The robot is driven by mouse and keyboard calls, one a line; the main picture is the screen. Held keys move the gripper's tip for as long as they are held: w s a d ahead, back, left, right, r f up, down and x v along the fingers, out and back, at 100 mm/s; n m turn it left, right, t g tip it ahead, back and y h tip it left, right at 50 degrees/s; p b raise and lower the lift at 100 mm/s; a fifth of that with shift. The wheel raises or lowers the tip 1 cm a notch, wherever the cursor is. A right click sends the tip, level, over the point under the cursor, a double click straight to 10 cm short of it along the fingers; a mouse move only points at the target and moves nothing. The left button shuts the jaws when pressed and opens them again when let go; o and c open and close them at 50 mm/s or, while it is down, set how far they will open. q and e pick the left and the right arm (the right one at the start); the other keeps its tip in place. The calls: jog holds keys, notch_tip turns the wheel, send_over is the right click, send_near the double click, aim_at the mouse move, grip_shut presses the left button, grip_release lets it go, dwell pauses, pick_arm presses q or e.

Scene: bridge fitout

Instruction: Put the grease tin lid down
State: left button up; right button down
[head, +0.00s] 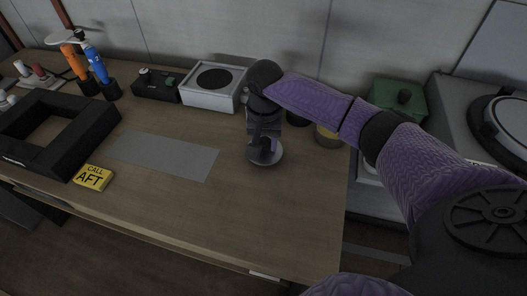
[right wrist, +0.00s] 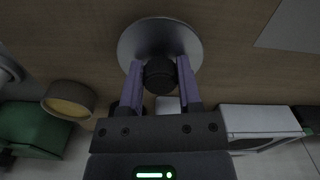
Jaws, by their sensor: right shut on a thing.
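The grease tin lid (head: 264,157) is a round grey metal disc with a dark knob. My right gripper (head: 263,142) points down over the desk and is shut on that knob. In the right wrist view the two purple-sided fingers (right wrist: 160,76) flank the knob, and the lid (right wrist: 160,32) lies flat beyond it. I cannot tell whether the lid touches the desk or hangs just above it. A round tin with a yellowish top (head: 327,136) stands to the right near the desk edge; it also shows in the right wrist view (right wrist: 68,99). My left gripper is out of view.
The wooden desk (head: 215,205) is bare in front of the lid. A white box (head: 214,87) stands behind. A green box (head: 399,97) is right of the desk.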

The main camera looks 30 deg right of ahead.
aim_at(264, 141)
notch_tip(264, 141, down, 2)
jog(key=shift+f, duration=0.15)
jog(key=shift+r, duration=0.2)
jog(key=shift+c, duration=1.4)
grip_release()
jog(key=shift+f, duration=0.1)
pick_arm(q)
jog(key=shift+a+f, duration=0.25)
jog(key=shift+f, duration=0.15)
pick_arm(e)
notch_tip(264, 141, up, 12)
jog(key=p, duration=0.5)
jog(key=shift+f, duration=0.25)
jog(key=shift+r, duration=0.45)
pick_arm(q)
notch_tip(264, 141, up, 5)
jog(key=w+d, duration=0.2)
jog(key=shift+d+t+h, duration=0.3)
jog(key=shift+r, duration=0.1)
